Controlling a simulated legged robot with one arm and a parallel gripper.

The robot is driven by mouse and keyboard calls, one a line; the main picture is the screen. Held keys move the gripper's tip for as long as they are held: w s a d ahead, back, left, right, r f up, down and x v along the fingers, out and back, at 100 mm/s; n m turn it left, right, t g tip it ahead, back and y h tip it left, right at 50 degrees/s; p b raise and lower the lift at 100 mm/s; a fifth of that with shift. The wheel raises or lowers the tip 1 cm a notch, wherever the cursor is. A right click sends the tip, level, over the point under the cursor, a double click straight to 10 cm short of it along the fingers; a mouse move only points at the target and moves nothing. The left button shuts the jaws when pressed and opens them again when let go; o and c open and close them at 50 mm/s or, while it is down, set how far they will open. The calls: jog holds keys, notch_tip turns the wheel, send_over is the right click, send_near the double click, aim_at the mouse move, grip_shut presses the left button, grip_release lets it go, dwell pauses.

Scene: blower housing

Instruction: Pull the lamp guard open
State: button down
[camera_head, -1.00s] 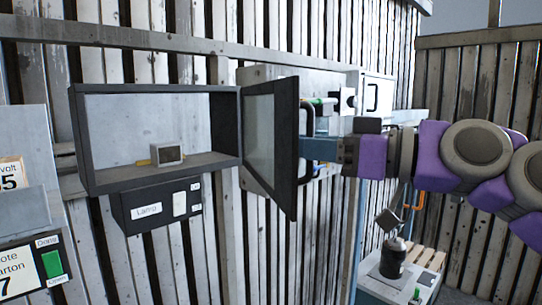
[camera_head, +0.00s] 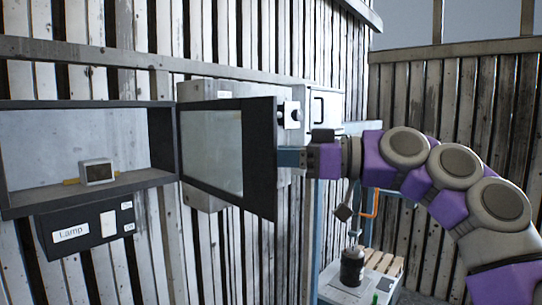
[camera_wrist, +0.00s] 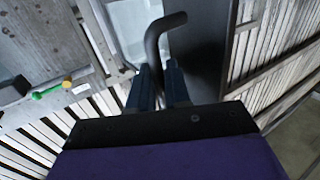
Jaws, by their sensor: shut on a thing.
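The lamp guard (camera_head: 250,155) is a dark-framed door with a clear pane, hinged at the right side of the dark lamp box (camera_head: 163,145). It stands swung open, and its pane faces me in the head view. My gripper (camera_head: 290,157) is at the far side of the guard's free edge, partly hidden by the frame. In the wrist view my gripper (camera_wrist: 160,85) is shut on a dark bent handle (camera_wrist: 153,45) on the guard (camera_wrist: 197,50). Inside the box sits a small grey block-shaped lamp (camera_head: 97,172). A label reading "Lamp" (camera_head: 71,232) is on the panel below.
Grey cabinets (camera_head: 322,105) hang on the slatted wall behind the guard. A stand with a dark bottle-like object (camera_head: 352,266) is at lower right. An orange bent pipe (camera_head: 374,203) is near my arm. The wrist view shows a green and yellow rod (camera_wrist: 50,90).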

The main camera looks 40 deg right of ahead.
jog(key=shift+d, duration=0.35)
jog(key=c, duration=1.3)
grip_release()
jog(key=shift+w, duration=0.1)
jog(key=shift+c, duration=0.2)
jog(key=p+v, duration=0.1)
jog(key=v, duration=1.6)
jog(key=shift+d, duration=0.25)
jog(key=shift+f, duration=0.1)
